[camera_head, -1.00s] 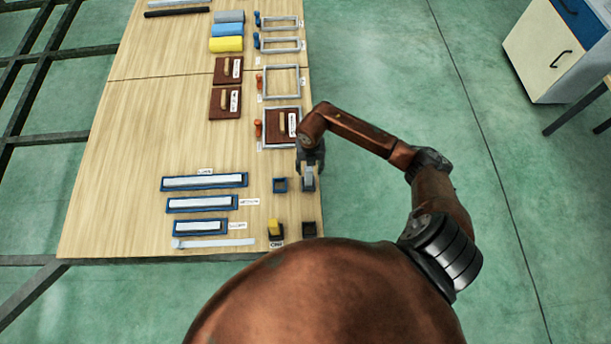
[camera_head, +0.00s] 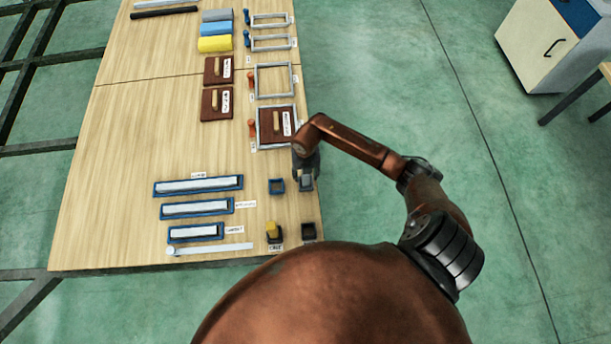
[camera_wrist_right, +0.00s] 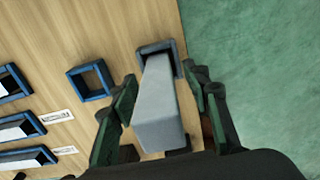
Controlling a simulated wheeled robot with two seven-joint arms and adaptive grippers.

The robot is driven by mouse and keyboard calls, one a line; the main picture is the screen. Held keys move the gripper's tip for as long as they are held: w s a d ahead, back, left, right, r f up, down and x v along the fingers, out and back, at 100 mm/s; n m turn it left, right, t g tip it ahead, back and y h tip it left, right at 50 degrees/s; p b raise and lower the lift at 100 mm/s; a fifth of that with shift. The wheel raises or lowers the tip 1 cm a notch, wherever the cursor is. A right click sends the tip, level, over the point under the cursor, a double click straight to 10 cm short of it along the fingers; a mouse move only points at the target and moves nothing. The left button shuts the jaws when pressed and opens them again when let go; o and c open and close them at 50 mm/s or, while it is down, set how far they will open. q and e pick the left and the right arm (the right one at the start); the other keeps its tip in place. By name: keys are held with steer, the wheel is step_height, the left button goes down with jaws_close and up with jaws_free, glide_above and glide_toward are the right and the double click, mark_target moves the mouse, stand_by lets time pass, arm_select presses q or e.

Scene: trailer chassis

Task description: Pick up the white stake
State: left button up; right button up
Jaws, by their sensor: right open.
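A pale grey-white block-shaped stake (camera_wrist_right: 160,108) stands upright in a blue square holder (camera_wrist_right: 145,49) in the right wrist view. In the head view the stake (camera_head: 306,183) shows just below my right gripper (camera_head: 306,170), near the table's right edge. In the right wrist view my right gripper (camera_wrist_right: 166,88) is open, with one dark green finger on each side of the stake. The stake lies between the fingers; I cannot tell whether either finger touches it. My left gripper is not in view.
An empty blue square holder (camera_head: 276,186) stands left of the stake. A yellow piece in a dark holder (camera_head: 273,233) and another dark holder (camera_head: 308,231) are nearer the front edge. Blue trays with white bars (camera_head: 198,186) and a long pale bar (camera_head: 210,249) lie further left.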

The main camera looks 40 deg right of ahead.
steer(key=shift+c, duration=0.4)
jaws_close()
steer(key=shift+r, duration=0.2)
